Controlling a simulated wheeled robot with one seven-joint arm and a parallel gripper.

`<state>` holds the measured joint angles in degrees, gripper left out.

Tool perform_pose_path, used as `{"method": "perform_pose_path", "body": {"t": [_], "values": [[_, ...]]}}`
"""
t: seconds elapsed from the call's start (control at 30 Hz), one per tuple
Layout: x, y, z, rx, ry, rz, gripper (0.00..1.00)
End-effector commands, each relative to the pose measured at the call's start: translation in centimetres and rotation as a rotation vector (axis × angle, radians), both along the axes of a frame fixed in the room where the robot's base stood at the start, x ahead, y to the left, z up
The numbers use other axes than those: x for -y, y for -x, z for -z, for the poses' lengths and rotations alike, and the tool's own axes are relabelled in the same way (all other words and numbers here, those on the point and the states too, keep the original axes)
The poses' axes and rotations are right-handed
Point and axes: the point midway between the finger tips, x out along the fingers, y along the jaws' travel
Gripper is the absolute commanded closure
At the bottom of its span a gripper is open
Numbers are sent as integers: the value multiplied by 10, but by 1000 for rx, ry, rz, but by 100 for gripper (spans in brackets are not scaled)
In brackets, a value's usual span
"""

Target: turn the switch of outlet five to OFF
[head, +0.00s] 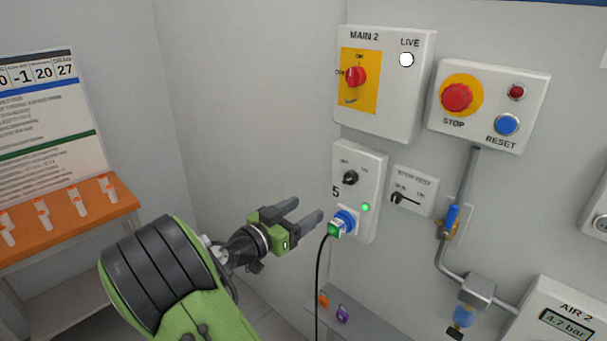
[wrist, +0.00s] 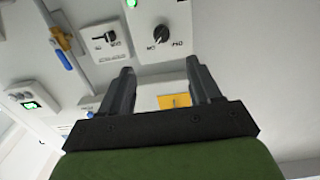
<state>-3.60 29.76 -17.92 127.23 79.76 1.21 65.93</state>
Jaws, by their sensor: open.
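Outlet five (head: 373,210) is a white wall box marked 5 in the head view, with a black rotary switch (head: 350,178), a lit green lamp (head: 365,207) and a blue-and-green plug (head: 342,224) in its socket. In the wrist view its switch (wrist: 161,34) shows inverted, just beyond the fingertips, with a label on each side. I cannot tell for sure which label the knob points to. My gripper (head: 306,208) is open and empty, left of the box and apart from it. Its fingers (wrist: 160,68) also show in the wrist view.
Above is the MAIN 2 box (head: 415,95) with a red switch, and right of it the STOP and RESET box (head: 535,95). A small switch plate (head: 414,202) and a pipe with a blue valve (head: 451,218) are close on the right. A black cable hangs from the plug.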

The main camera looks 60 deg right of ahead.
Motion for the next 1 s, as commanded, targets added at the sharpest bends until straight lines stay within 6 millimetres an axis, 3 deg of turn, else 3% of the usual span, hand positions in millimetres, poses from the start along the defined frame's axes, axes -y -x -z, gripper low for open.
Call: {"method": "perform_pose_path", "body": {"t": [0.13, 0.23, 0.7, 0.83, 1.0], "values": [[4, 0, -2, 0, 22, 3, 37], [19, 3, -3, 1, 21, 6, 37], [132, 22, -4, 1, 21, 6, 37], [150, 24, -3, 0, 19, 3, 37], [157, 24, -3, 0, 19, 1, 37]]}}
